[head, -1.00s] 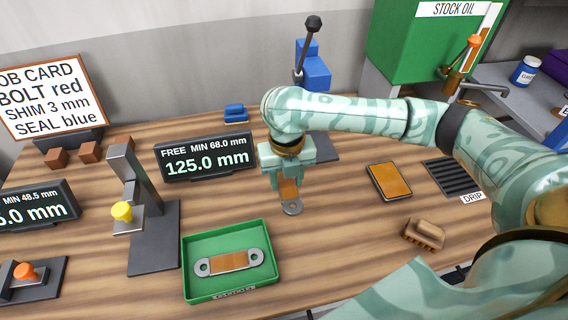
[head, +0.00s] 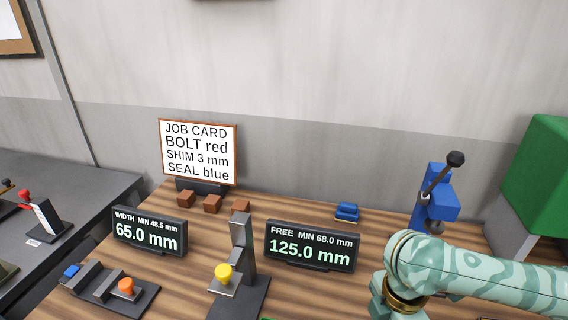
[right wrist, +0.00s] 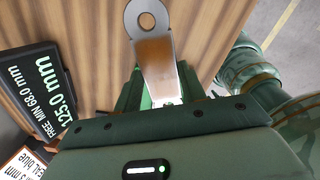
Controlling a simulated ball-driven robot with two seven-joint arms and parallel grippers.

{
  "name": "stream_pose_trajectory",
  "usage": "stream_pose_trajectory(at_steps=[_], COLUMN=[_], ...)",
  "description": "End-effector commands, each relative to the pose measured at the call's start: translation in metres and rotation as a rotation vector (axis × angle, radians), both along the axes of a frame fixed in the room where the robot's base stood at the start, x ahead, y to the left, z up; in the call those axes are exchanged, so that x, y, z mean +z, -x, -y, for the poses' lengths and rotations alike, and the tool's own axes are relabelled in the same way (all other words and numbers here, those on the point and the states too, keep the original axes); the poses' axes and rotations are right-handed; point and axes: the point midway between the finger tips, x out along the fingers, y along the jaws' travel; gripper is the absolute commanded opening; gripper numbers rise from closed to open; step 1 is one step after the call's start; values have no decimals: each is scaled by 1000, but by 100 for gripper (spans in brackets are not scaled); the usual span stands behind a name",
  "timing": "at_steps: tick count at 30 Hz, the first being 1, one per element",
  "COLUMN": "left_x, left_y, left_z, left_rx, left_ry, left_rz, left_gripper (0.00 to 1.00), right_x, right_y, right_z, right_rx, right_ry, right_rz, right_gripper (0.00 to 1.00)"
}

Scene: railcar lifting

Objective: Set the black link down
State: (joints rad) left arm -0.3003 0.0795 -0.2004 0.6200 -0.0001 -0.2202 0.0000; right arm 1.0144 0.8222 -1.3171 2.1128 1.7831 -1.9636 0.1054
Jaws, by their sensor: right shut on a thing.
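My right gripper (right wrist: 160,88) is shut on a link (right wrist: 157,60) in the right wrist view. The link looks grey with a brown-orange middle rather than black. Its eye end points away from the jaws, over the wooden bench, and the other end is hidden between the fingers. I cannot tell its height above the bench. In the head view only my right arm shows at the lower right; its fingertips and the link are below the frame. My left gripper is not in view.
Displays reading 65.0 mm (head: 148,234) and 125.0 mm (head: 310,248) stand on the bench. A dark stand with a yellow knob (head: 223,272), brown blocks (head: 212,204), a job card (head: 198,150), a blue lever press (head: 436,205) and a green cabinet (head: 540,185) are around.

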Motion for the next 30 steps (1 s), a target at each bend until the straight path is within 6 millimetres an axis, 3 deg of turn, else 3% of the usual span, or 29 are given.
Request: stream_pose_trajectory(at_steps=[12, 18, 21, 30], left_x=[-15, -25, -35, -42], left_y=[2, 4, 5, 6], left_z=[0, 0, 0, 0], left_rx=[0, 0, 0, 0], left_ry=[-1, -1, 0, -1], left_rz=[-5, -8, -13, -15], left_gripper=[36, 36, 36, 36], right_x=[13, 22, 28, 41], right_y=[10, 10, 5, -8], right_z=[4, 8, 13, 18], right_rx=[-1232, -1662, -1774, -1771], right_ry=[-2, -2, -4, -2], right_rz=[2, 2, 5, 4], right_gripper=[0, 0, 0, 0])
